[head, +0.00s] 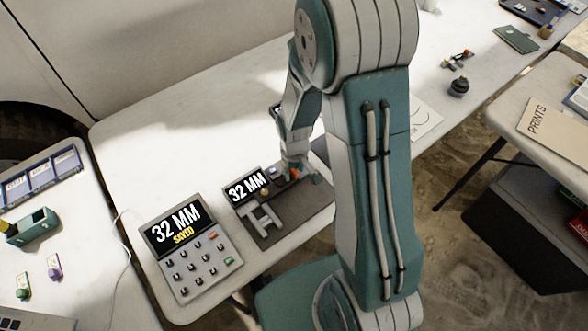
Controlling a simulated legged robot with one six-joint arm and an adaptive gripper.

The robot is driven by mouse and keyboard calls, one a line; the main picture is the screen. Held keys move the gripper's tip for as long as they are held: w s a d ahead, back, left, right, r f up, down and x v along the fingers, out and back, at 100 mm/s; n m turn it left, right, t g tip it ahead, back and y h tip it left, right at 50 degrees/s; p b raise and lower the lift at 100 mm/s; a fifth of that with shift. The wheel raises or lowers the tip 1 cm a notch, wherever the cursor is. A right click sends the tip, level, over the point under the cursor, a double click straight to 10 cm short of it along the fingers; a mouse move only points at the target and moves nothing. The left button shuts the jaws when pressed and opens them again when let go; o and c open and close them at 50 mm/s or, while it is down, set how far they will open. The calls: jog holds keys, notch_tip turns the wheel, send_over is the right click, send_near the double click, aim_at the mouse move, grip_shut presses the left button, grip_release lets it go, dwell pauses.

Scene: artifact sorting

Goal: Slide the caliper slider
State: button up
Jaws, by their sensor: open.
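The caliper (263,219) lies on a dark grey base (292,219) on the white table, its pale jaws toward the left end. Its small display (245,187) behind it reads 32 MM. My gripper (306,177) is at the right part of the base, pointing down, and is open. Small orange and blue parts show beside the fingers. My gripper and forearm hide the slider and part of the base, and I cannot tell whether the fingers touch anything.
A grey keypad console (197,262) stands left of the caliper, its screen reading 32 MM SAVED. A left table holds a green box (33,228) and small tagged items. A dark round object (458,87) sits far right. White table behind the caliper is clear.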

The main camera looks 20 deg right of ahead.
aim_at(305, 171)
jog(key=shift+c, duration=0.3)
grip_shut()
jog(key=shift+w+d, duration=0.2)
jog(key=shift+d, duration=0.45)
jog(key=shift+w+d, duration=0.25)
jog(key=shift+d, duration=0.45)
jog(key=shift+w+d, duration=0.2)
jog(key=shift+d, duration=0.45)
jog(key=shift+o, duration=0.3)
grip_release()
jog(key=shift+a, duration=0.2)
notch_tip(305, 171, up, 12)
